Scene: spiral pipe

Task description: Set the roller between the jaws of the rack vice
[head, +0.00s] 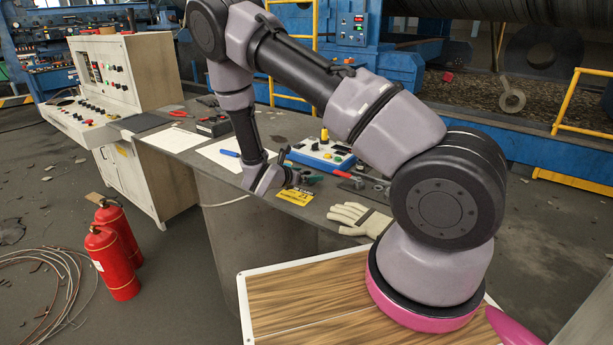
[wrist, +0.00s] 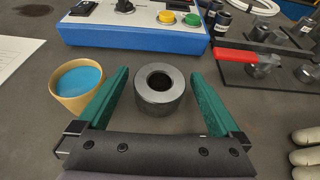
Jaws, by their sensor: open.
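In the wrist view a short dark-grey metal cylinder with a hole through it, which looks like the roller (wrist: 160,105), stands on the grey bench top. My gripper (wrist: 159,72) is open, with one green finger on each side of the roller and a gap on both sides. It holds nothing. At the right is a dark plate with a red handle (wrist: 248,57) and metal fittings; this may be the rack vice, but I cannot make out its jaws. In the head view my gripper (head: 282,180) is low over the bench, and the roller cannot be made out.
A tan cup with a blue inside (wrist: 79,85) stands close to the left finger. A blue-and-white control box (wrist: 135,30) lies beyond the roller. Black cylinders (wrist: 212,15) stand at the back right. A glove (head: 362,217) lies on the bench (head: 190,168) at right.

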